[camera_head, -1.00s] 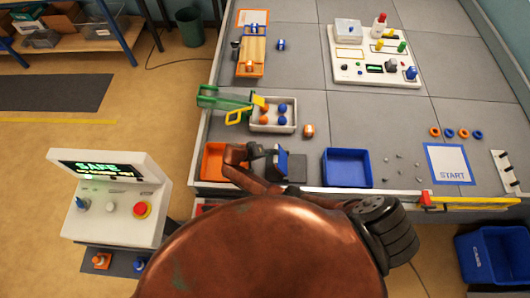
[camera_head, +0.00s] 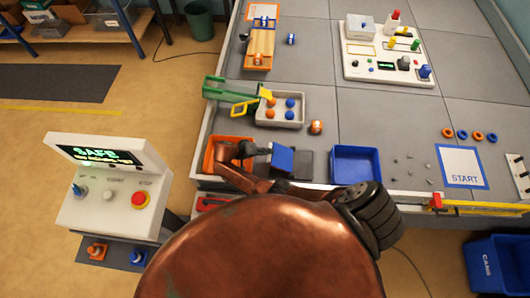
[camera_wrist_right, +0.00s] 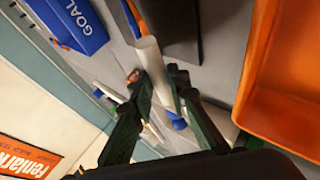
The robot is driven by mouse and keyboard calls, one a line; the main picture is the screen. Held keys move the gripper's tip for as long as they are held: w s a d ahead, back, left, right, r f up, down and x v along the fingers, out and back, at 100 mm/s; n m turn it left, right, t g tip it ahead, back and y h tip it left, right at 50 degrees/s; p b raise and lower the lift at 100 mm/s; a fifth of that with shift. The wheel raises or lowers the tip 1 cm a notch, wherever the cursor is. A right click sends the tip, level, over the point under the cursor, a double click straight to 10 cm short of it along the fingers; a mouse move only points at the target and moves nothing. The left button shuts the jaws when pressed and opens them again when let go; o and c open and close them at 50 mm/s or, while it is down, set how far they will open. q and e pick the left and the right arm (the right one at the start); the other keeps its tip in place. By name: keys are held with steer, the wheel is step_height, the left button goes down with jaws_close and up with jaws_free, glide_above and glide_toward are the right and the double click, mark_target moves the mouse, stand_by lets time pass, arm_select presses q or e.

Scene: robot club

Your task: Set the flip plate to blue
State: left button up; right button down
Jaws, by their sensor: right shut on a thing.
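The flip plate (camera_head: 283,158) stands tilted on its dark base, between the orange bin and the blue bin. Its blue face shows in the head view. My right gripper (camera_head: 259,150) is at the plate's left side, shut on the plate. In the right wrist view, the plate (camera_wrist_right: 150,50) shows nearly edge-on, pale with blue and orange along its sides, and runs to between the fingers (camera_wrist_right: 160,95). My left gripper is not in view.
The orange bin (camera_head: 209,157) is left of the plate and the blue bin (camera_head: 357,151) is right. Behind stands a pale tray (camera_head: 262,121) with orange and blue balls, beside a green holder (camera_head: 228,92). My copper-coloured arm hides the table's front edge.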

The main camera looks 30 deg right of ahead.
steer(key=shift+a+f+y, duration=0.3)
steer(key=shift+a+f, duration=0.45)
steer(key=shift+f, duration=0.05)
steer(key=c, duration=2.3)
jaws_free()
steer(key=shift+o, duration=0.9)
steer(key=shift+f, duration=0.1)
steer(key=shift+o, duration=1.4)
steer(key=shift+w, duration=0.15)
steer(key=shift+d, duration=0.1)
